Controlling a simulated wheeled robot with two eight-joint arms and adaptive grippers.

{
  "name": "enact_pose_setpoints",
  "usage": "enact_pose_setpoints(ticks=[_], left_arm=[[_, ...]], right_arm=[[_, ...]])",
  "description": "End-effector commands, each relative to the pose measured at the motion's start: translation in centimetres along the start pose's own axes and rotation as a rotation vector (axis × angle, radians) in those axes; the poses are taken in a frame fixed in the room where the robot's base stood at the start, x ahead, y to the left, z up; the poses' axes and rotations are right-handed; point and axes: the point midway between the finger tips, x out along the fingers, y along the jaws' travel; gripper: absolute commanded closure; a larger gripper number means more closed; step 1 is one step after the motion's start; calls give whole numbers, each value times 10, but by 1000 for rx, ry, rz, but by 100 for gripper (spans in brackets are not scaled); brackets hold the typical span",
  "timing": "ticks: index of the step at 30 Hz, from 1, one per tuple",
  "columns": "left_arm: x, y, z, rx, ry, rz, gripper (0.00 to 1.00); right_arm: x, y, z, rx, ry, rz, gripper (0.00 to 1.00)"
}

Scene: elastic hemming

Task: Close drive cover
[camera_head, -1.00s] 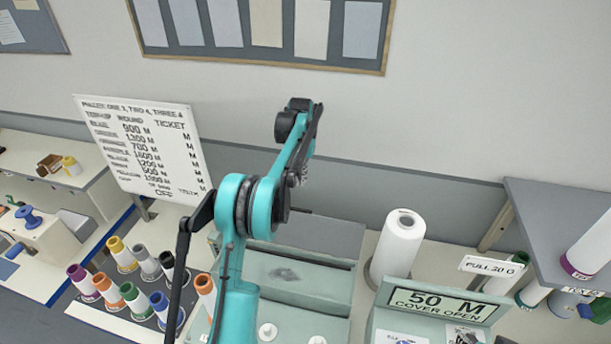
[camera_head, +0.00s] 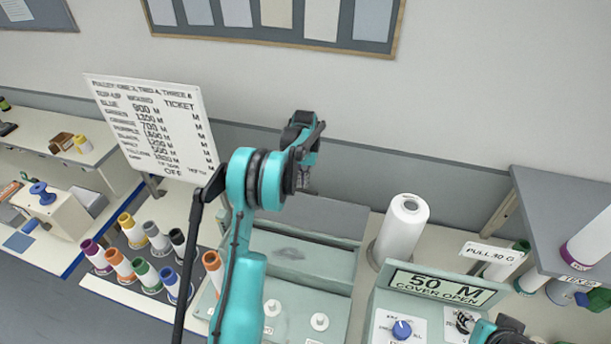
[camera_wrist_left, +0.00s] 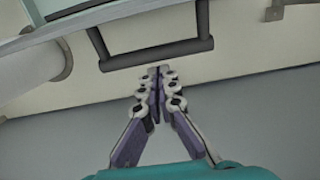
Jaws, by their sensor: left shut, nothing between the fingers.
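The drive cover (camera_head: 330,218) looks like the grey-green raised panel at the back of the pale green machine (camera_head: 300,268).
A white thread cone (camera_head: 400,232) stands right of the cover. Several coloured spools (camera_head: 145,270) sit on a rack at left. A white instruction board (camera_head: 152,128) stands behind them. A grey shelf (camera_head: 570,215) juts in at right. The wall is close behind the bench.

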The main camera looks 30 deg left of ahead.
Motion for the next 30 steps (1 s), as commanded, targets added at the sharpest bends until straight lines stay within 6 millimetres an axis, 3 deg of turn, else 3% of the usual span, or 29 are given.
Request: enact_pose_setpoints(ticks=[30], left_arm=[[-9, 0, 18, 0, 83, 0, 100]], right_arm=[[5, 0, 3, 0, 0, 0, 60]])
